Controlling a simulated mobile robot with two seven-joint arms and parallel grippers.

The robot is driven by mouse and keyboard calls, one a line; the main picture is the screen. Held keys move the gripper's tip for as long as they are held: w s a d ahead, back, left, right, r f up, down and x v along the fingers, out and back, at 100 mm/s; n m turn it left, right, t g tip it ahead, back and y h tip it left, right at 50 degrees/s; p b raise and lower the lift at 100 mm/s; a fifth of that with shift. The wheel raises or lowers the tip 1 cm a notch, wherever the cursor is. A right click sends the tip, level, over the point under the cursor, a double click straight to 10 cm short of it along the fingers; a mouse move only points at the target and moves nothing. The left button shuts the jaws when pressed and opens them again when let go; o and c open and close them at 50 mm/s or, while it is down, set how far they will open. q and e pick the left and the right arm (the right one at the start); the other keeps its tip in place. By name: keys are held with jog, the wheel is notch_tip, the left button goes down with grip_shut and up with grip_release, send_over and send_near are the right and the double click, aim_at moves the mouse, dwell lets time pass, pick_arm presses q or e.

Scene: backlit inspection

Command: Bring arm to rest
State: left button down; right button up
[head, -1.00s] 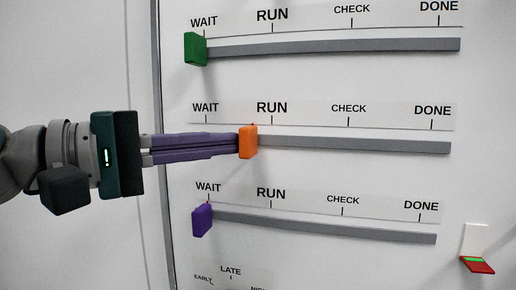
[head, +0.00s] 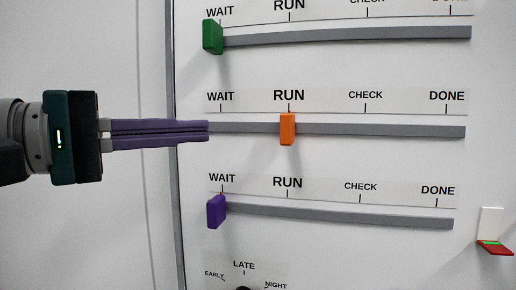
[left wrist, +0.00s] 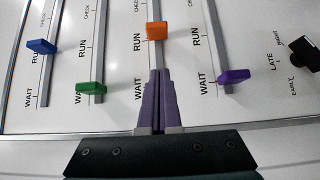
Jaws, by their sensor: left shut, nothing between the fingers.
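My left gripper (head: 206,131) comes in from the left with its purple fingers closed together and nothing between them. Its tips are at the WAIT end of the middle track (head: 380,131), left of the orange slider (head: 288,129) and clear of it. The orange slider stands under the RUN mark. In the left wrist view the closed fingertips (left wrist: 159,72) point at the orange slider (left wrist: 156,31) with a gap between. My right gripper is not in view.
The green slider (head: 213,37) and purple slider (head: 216,211) are at WAIT on their tracks. The left wrist view also shows a blue slider (left wrist: 41,46) near RUN and a black knob (left wrist: 305,54). A red rocker switch (head: 495,247) is at lower right. Left of the panel is bare wall.

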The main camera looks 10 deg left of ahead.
pick_arm(q)
jog(key=b+v, duration=0.3)
jog(key=v, duration=0.3)
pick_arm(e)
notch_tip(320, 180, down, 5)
pick_arm(q)
jog(key=s+d+f+m+g+y+p, duration=0.2)
jog(key=s+f+m+y+p, duration=0.1)
jog(key=f, duration=0.5)
jog(key=s+d+f+m+g+y+p, duration=0.3)
jog(key=f, duration=0.5)
jog(key=s+a+f+m+g+y+p, duration=0.1)
jog(key=s+f+m+y+p, duration=0.1)
jog(key=s, duration=0.4)
jog(key=s+a+f+m+g+y+p, duration=0.1)
jog(key=s+f+m+g+y+p, duration=0.1)
jog(key=s, duration=0.5)
jog(key=f+y, duration=0.1)
jog(key=y, duration=0.1)
jog(key=shift+s+a+m+g+y+p, duration=0.3)
jog(key=shift+a+y+p, duration=0.05)
jog(key=shift+a+y, duration=0.05)
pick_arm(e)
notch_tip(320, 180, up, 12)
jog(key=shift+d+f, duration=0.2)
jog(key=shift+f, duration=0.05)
